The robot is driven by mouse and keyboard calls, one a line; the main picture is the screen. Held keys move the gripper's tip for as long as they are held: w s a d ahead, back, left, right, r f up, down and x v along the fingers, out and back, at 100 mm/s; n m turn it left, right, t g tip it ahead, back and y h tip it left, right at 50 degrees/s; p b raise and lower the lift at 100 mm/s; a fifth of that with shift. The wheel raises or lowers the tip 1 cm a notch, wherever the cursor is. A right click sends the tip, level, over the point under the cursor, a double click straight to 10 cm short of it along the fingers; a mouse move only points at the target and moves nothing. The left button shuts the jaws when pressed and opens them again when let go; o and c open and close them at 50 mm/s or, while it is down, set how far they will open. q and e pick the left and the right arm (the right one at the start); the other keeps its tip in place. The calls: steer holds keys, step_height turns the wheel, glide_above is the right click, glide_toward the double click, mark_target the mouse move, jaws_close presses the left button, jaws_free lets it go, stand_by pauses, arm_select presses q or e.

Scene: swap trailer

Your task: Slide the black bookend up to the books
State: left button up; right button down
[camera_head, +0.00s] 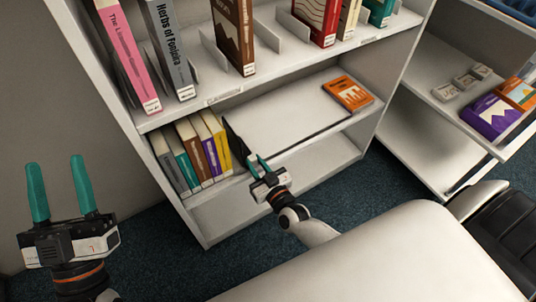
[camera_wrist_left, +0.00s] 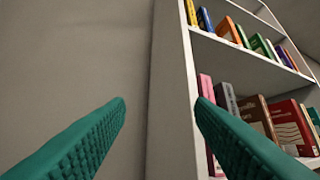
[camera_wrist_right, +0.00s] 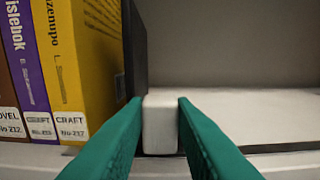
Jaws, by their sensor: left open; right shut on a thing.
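The black bookend (camera_head: 234,146) stands upright on the middle shelf, just right of a row of books (camera_head: 190,152). In the right wrist view its dark plate (camera_wrist_right: 135,45) is right beside the yellow book (camera_wrist_right: 88,60), with no clear gap between them. My right gripper (camera_head: 257,165) is at the shelf's front edge. Its green fingers (camera_wrist_right: 160,112) are closed on a pale block (camera_wrist_right: 160,125) at the bookend's front. How block and plate join is hidden. My left gripper (camera_head: 60,185) is open and empty, left of the bookcase and away from the books.
An orange book (camera_head: 348,93) lies flat at the right end of the same shelf. The shelf between it and the bookend is free. The shelf above holds upright books (camera_head: 128,55) and grey dividers (camera_head: 208,60). A second bookcase (camera_head: 425,125) stands at the right.

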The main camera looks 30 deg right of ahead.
arm_select(q)
steer(key=shift+w+f+g+y+p, duration=0.2)
steer(key=shift+w+f+g, duration=0.35)
steer(key=shift+f+g, duration=0.3)
steer(key=shift+w+f+g+y+p, duration=0.2)
steer(key=shift+w+f+g, duration=0.35)
steer(key=shift+f+g, duration=0.3)
arm_select(e)
steer(key=shift+s+a, duration=0.15)
steer(key=shift+a, duration=1.45)
arm_select(q)
steer(key=shift+f, duration=0.1)
arm_select(e)
steer(key=c, duration=1.2)
jaws_free()
arm_select(q)
step_height(320, 180, down, 11)
steer(key=a+g+y+p, duration=0.2)
steer(key=g+p, duration=0.1)
steer(key=g, duration=0.4)
steer(key=shift+s+g+y, duration=0.3)
steer(key=shift+g+y, duration=0.1)
arm_select(e)
steer(key=s+d, duration=0.1)
steer(key=s, duration=1.1)
steer(key=shift+w, duration=0.1)
